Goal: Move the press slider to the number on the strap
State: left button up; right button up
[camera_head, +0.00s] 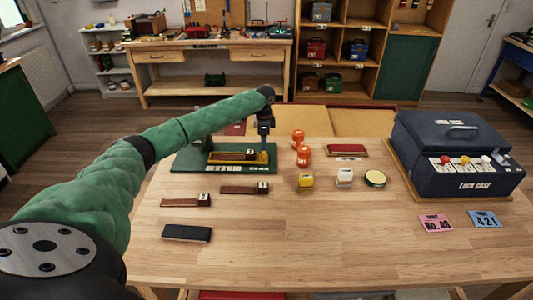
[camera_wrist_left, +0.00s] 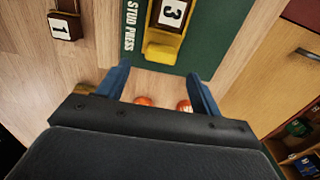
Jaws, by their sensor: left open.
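The green stud press (camera_head: 183,162) lies on the table, with a dark strap (camera_head: 228,156) on it. In the left wrist view the strap's tag (camera_wrist_left: 172,12) reads 3. The yellow press slider (camera_head: 262,158) sits at the right end of the strap; it also shows in the left wrist view (camera_wrist_left: 163,52). Pale marks (camera_head: 235,169) run along the press's front edge, too small to read. My left gripper (camera_head: 264,147) is above the slider end, pointing down. In the left wrist view its blue fingers (camera_wrist_left: 161,88) are apart, with nothing between them. My right gripper is out of view.
Two tagged straps (camera_head: 240,189) (camera_head: 180,202) and a black block (camera_head: 187,233) lie in front of the press. Orange jars (camera_head: 303,156), small pots (camera_head: 344,177) and a blue lock case (camera_head: 455,155) stand to the right. The table's front middle is clear.

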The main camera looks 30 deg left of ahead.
aim_at(253, 152)
pick_arm(q)
jog(key=shift+a+f+p, duration=0.1)
jog(key=shift+f+p, duration=1.35)
jog(key=shift+f, duration=2.35)
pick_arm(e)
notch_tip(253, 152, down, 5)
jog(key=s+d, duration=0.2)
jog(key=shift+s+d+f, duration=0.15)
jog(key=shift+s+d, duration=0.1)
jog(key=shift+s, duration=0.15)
